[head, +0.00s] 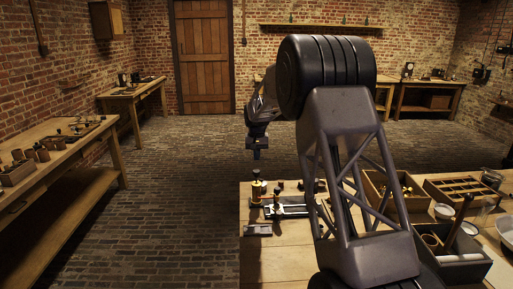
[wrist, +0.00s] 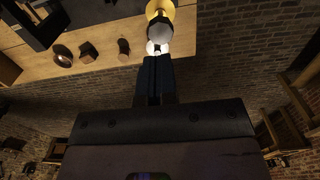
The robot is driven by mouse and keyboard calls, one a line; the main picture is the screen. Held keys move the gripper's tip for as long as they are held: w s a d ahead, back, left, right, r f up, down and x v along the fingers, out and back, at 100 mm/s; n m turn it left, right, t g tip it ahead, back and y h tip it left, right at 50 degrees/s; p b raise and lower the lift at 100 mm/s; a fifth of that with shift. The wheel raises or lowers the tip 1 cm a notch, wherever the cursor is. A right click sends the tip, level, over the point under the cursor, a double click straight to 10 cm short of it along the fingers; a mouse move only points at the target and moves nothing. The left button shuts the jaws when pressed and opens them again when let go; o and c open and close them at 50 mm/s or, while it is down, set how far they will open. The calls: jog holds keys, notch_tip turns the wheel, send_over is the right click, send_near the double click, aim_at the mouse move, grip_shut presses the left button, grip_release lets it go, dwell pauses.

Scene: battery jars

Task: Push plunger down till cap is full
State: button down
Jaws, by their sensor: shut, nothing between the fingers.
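In the head view, a small upright device with yellow and black parts (head: 257,189) stands at the left edge of the near bench; it looks like the plunger. My gripper (head: 257,156) hangs above it, pointing down, with a gap between them. In the wrist view, my gripper's dark fingers (wrist: 156,58) are together and empty. Just beyond their tips show a grey knob (wrist: 160,30) and a yellow rounded part (wrist: 161,8), with small white parts beside the knob. I cannot tell which is the cap or how full it is.
The bench (head: 257,262) carries a dark flat fixture (head: 290,210) beside the device. Wooden boxes, a divided tray (head: 462,188) and white bowls stand to the right. My arm hides part of the bench. The floor to the left is clear.

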aim_at(257, 171)
jog(key=shift+f, duration=2.7)
jog(key=shift+f, duration=1.4)
notch_tip(257, 171, up, 14)
jog(key=shift+r, duration=0.25)
jog(key=shift+d+r, duration=0.1)
jog(key=shift+r, duration=1)
